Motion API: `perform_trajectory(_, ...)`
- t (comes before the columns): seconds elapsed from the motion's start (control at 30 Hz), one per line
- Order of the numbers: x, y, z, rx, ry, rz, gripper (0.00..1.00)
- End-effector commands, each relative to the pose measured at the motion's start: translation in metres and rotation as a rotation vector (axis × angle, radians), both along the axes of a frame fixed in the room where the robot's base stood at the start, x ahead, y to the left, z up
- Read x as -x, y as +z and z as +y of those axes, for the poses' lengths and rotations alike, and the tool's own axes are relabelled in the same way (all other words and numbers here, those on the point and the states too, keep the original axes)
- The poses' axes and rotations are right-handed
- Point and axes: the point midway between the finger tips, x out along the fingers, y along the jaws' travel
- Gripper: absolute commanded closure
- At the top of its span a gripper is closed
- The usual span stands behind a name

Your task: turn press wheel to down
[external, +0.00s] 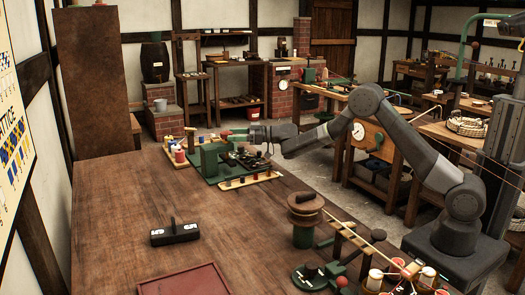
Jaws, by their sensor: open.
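A green bench machine (208,160) stands on the long wooden table, with black fittings on its right. It is the likeliest press, but its wheel is too small and covered to make out, so its position cannot be read. A red knob or tip (228,133) shows just above the machine. My gripper (243,137) points left at the machine's upper right, right beside the red tip. Its jaws are open, and the picture is too small to show whether they touch or surround anything.
A strip with several small pegs (250,180) lies before the machine, and spools (180,155) stand to its left. A black block with a handle (175,233), a red tray (185,282) and a spool stand (304,215) are nearer. The table's middle is clear.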

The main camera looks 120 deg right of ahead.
Motion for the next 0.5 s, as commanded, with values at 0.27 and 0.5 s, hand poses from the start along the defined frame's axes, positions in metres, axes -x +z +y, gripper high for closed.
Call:
perform_trajectory(0.27,-0.028,0.000,-0.014,0.001,0.001,0.000,0.34)
perform_trajectory(0.5,-0.033,0.000,-0.017,0.000,0.000,0.000,0.34)
